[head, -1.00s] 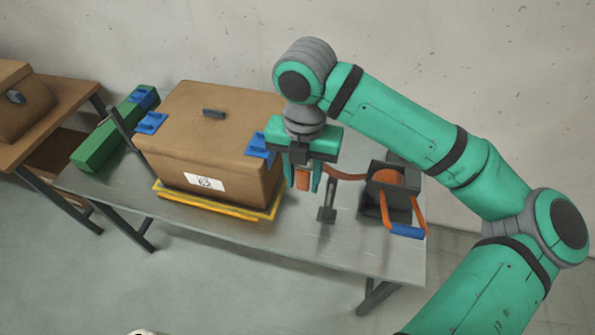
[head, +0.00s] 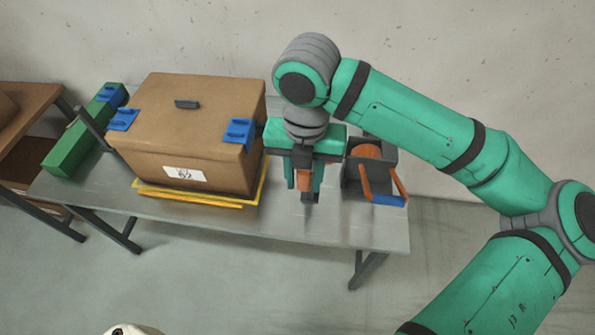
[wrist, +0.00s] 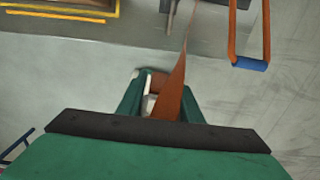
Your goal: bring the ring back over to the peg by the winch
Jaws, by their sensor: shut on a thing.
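My gripper (head: 303,182) is shut on the orange-brown strap end, where the ring would be; it also shows in the wrist view (wrist: 150,98). A brown piece with a pale edge (wrist: 153,82) sits between the fingers, and the ring's shape is mostly hidden. The strap (wrist: 176,85) runs up and away from the fingers. The winch (head: 354,181) stands right of my gripper, with an orange drum and a blue-gripped handle. The dark peg (head: 308,197) shows just below the fingers in the head view, partly covered. I cannot tell the height gap between them.
A brown lidded case (head: 190,130) with blue latches stands on a yellow frame (head: 199,199), left of my gripper. A green beam (head: 70,150) lies at the table's left end. The grey table's (head: 330,233) front strip is clear. Another table (head: 35,115) stands far left.

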